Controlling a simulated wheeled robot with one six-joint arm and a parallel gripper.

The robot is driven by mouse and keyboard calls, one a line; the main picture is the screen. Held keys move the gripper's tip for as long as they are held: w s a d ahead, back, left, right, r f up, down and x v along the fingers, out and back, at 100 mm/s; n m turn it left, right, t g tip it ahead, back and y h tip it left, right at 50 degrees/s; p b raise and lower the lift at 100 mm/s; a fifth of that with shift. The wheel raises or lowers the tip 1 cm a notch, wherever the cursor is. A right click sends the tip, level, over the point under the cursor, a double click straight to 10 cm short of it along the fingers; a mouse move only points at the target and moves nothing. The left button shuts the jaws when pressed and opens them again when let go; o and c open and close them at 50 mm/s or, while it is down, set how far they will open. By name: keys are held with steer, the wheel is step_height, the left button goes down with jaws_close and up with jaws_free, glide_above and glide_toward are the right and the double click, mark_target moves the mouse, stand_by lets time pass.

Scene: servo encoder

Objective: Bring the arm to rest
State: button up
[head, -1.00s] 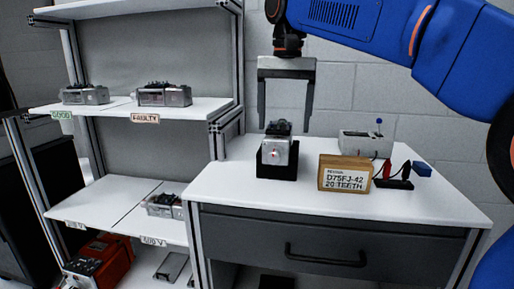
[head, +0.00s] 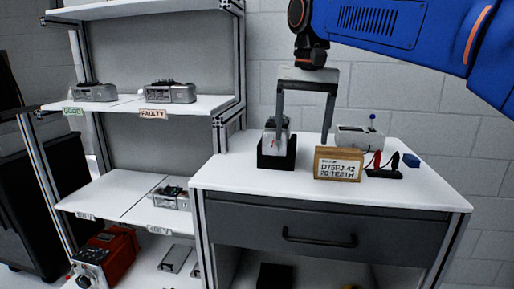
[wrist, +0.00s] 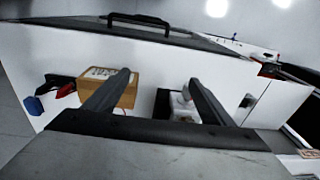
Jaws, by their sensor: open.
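My gripper (head: 304,112) is open and empty in the head view, its two fingers pointing down above the workbench. Its left finger overlaps the grey servo unit (head: 270,144) in the picture. The servo sits in a black holder (head: 277,161) on the bench top. The right finger ends behind or above the brown block (head: 338,164) with a white label; I cannot tell the exact gap. In the wrist view, both fingers (wrist: 160,84) are spread with nothing between them.
A grey tester box (head: 358,139) and a stand with red and black clips (head: 384,172) are on the white bench (head: 425,192). A shelf (head: 105,185) at left holds servo units near GOOD (head: 72,111) and FAULTY (head: 153,113) labels. A red case (head: 117,255) is low left.

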steer(key=s+d+f+t, duration=0.1)
steer(key=s+d+f, duration=0.5)
steer(key=f, duration=0.4)
steer(key=s+d+f+n+t, duration=0.1)
steer(key=s+d+f, duration=0.5)
steer(key=s+f, duration=0.3)
steer(key=s+d+f+n+t, duration=0.1)
steer(key=s+d+f, duration=0.5)
steer(key=f, duration=0.5)
steer(key=shift+s+f+t, duration=0.15)
steer(key=shift+s+t, duration=0.25)
steer(key=shift+s, duration=0.45)
